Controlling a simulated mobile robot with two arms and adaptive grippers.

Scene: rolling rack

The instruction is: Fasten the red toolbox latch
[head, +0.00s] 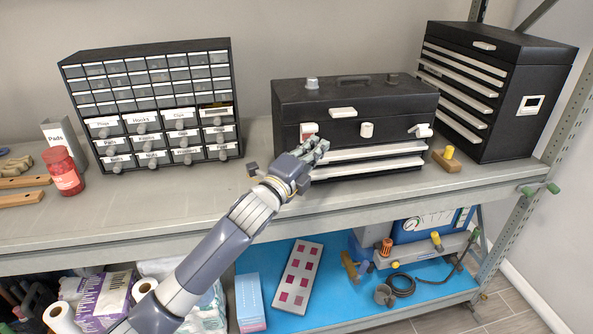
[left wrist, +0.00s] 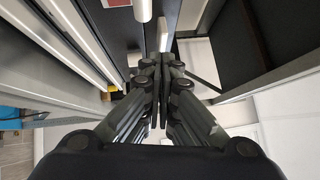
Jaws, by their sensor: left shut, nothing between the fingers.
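The black toolbox (head: 355,101) stands on the shelf top, with its lid down. At the left of its front is a latch with a white plate and red edges (head: 309,129). A white latch (head: 367,130) sits in the middle, and another white latch (head: 421,131) at the right sticks out. My left gripper (head: 322,147) is shut and empty, just below and right of the red-edged latch; I cannot tell whether it touches it. In the left wrist view the closed fingers (left wrist: 160,75) point at the toolbox front, and white fittings show beyond. My right gripper is not in view.
A small-parts cabinet (head: 148,104) stands at left and a black drawer cabinet (head: 499,88) at right. A wooden block with a yellow knob (head: 447,159) lies right of the toolbox. A red jar (head: 63,171) stands far left.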

